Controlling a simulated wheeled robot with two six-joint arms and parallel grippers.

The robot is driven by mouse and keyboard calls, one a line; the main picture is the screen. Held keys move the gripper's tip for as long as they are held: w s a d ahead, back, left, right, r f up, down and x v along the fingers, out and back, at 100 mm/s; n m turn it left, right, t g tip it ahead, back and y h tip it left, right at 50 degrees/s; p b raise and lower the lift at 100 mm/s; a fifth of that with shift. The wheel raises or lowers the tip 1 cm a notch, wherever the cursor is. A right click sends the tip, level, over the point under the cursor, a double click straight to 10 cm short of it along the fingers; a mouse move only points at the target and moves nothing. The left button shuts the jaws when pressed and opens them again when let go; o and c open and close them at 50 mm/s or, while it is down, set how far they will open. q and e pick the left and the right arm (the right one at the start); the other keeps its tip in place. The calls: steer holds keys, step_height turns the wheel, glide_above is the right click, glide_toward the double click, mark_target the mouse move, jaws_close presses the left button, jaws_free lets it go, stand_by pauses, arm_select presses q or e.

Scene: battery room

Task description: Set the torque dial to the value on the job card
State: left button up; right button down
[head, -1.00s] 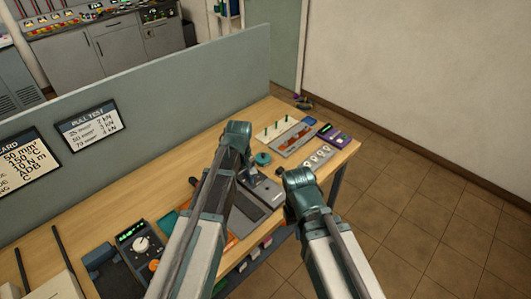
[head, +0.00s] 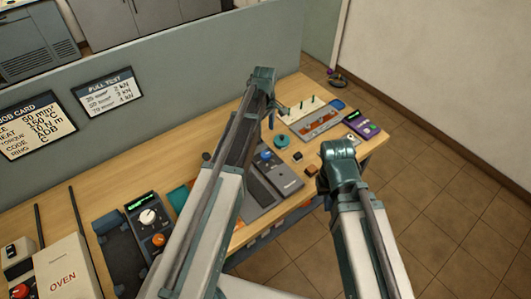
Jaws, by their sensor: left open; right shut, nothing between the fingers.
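The job card (head: 35,125) is on the grey partition at left; a line on it reads 10 N m, beside a word that looks like TORQUE. A dark unit with a green display (head: 136,204) has a white knob (head: 148,217); I cannot tell whether this is the torque dial, and its setting is too small to read. My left gripper (head: 278,106), partly hidden by its wrist, is open over the far part of the bench, well right of that knob. My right gripper (head: 323,184) is shut and empty near the bench's front edge, mostly hidden below its wrist.
A grey device with a blue knob (head: 266,156) stands between my arms. An oven (head: 62,276) is at lower left. The partition (head: 180,100) bounds the bench's back.

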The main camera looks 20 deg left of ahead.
mark_target(265, 153)
arm_select(q)
step_height(265, 153, down, 12)
steer(key=b, duration=1.2)
steer(key=shift+f, duration=0.25)
jaws_close()
